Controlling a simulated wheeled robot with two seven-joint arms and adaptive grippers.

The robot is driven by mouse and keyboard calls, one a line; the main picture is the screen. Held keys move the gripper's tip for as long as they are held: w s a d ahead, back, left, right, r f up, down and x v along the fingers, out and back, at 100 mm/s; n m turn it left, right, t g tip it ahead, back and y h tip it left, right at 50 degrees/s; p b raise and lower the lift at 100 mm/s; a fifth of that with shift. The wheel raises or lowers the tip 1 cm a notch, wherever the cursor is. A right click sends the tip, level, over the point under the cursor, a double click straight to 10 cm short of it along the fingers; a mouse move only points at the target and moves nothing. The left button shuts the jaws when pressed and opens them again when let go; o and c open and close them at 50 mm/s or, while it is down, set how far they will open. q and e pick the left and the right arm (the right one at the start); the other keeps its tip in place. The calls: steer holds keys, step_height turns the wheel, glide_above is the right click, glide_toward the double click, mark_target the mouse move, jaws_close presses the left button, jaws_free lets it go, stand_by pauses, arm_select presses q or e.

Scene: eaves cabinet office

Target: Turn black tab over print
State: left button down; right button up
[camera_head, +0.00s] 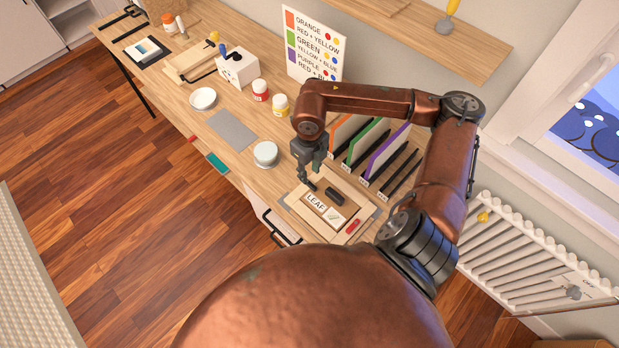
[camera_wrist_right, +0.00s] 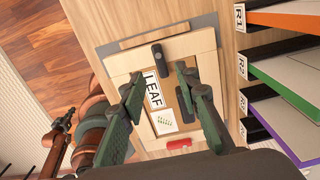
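The black tab (camera_head: 334,195) is a short dark bar on a pale wooden frame (camera_head: 350,190). In the right wrist view the tab (camera_wrist_right: 157,55) lies near the frame's far end, beyond my fingertips. The print, a small white card with green leaf marks (camera_wrist_right: 165,122), lies in the frame beside a LEAF label (camera_wrist_right: 152,88); the card also shows in the head view (camera_head: 336,216). My right gripper (camera_head: 310,186) is over the frame beside the tab. Its fingers (camera_wrist_right: 160,86) are apart with nothing between them.
A red piece (camera_head: 352,227) lies at the frame's near edge. Coloured panels stand in a rack (camera_head: 380,155) to the right. Paint jars (camera_head: 280,104) stand behind.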

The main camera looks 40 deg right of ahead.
mark_target(309, 184)
step_height(309, 184, up, 6)
steer(key=shift+f, duration=0.1)
stand_by(0.7)
